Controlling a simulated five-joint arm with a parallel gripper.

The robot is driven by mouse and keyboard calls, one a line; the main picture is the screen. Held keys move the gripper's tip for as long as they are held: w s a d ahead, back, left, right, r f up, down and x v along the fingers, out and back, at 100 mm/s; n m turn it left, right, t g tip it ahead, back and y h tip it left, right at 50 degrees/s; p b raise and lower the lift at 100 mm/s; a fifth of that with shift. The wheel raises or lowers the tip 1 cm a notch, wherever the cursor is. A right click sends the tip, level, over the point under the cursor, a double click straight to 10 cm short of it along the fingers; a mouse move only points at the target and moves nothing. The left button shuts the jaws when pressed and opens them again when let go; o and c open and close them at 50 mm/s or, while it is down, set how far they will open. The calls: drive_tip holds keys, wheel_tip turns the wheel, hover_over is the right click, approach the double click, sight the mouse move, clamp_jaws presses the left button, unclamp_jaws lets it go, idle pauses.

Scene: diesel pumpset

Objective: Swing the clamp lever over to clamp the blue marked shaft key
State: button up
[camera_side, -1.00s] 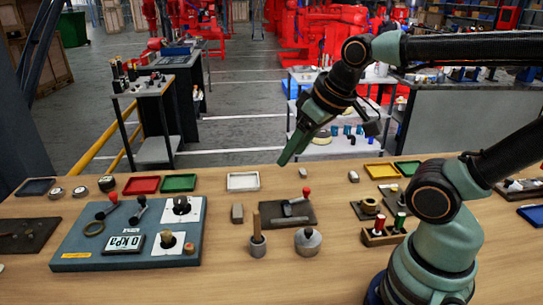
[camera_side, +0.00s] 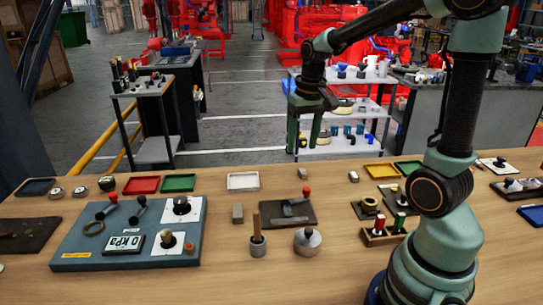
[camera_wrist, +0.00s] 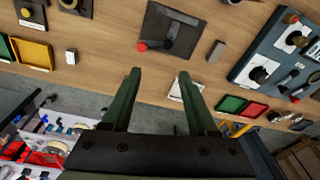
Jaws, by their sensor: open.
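The clamp lever (camera_side: 296,202) has a red knob and sits on a dark plate (camera_side: 268,216) in the middle of the bench. In the wrist view the lever (camera_wrist: 170,32) lies ahead of the fingers, its red knob toward the lower left. A grey bar lies beside the lever on the plate; I cannot make out a blue mark, so I cannot tell which piece is the shaft key. My gripper (camera_side: 304,146) is open and empty, pointing down, high above the bench's far edge. Its two green fingers (camera_wrist: 159,75) are apart in the wrist view, clear of the lever.
A grey block (camera_side: 238,213) stands left of the plate. A blue-grey panel (camera_side: 115,245) with levers is at left.

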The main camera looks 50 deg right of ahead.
drive_tip(key=m+g, duration=0.1)
drive_tip(key=m, duration=0.1)
hover_over(307, 189)
wheel_tip(307, 189, down, 4)
drive_tip(key=r, duration=0.1)
wheel_tip(307, 189, down, 13)
clamp_jaws()
idle(1.4)
